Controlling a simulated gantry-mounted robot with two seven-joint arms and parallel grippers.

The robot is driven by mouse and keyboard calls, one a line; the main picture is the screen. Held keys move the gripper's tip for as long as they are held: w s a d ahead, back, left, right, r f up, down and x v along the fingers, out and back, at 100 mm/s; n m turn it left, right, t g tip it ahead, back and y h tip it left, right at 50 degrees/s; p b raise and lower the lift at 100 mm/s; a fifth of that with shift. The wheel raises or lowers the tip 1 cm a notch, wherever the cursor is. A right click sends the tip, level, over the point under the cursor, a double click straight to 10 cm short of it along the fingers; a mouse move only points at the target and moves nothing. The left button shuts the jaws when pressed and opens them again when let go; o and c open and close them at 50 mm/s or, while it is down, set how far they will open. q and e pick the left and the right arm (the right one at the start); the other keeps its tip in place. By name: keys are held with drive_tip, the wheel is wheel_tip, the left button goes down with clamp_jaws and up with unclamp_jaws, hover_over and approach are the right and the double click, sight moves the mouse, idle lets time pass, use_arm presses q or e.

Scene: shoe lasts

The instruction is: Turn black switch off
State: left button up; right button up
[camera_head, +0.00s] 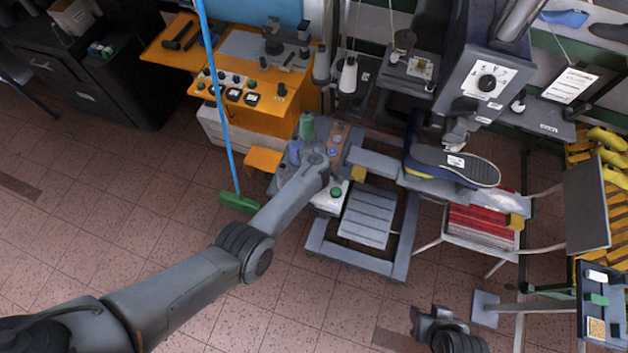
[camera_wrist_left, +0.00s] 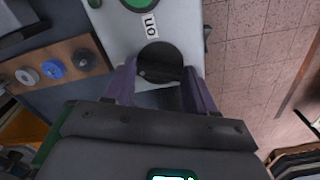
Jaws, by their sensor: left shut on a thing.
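The black switch (camera_wrist_left: 160,62) is a round dark knob on a pale grey panel (camera_wrist_left: 185,20), with an "on" label beside it in the left wrist view. My left gripper (camera_wrist_left: 161,80) has one finger on each side of the switch and is shut on it. In the head view my left arm reaches in from the left, and its gripper (camera_head: 324,168) is over the machine's control box; the switch is hidden there. My right gripper (camera_head: 440,328) is low at the bottom edge of the head view, away from the panel; its fingers are not clear.
A green button (camera_wrist_left: 138,3) is near the switch on the panel. A wooden strip with grey and blue knobs (camera_wrist_left: 53,69) lies beside it. A shoe (camera_head: 450,165) rests on the machine's arm to the right. Open tiled floor (camera_head: 160,220) lies to the left.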

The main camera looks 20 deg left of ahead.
use_arm(q)
drive_tip(key=n, duration=0.4)
drive_tip(key=shift+n+b, duration=0.3)
drive_tip(key=shift+b, duration=0.1)
idle(0.4)
drive_tip(key=o, duration=1)
drive_tip(key=shift+o, duration=0.2)
wheel_tip(320, 180, up, 11)
drive_tip(key=p, duration=0.3)
drive_tip(key=shift+p, duration=0.3)
drive_tip(key=shift+f, duration=0.15)
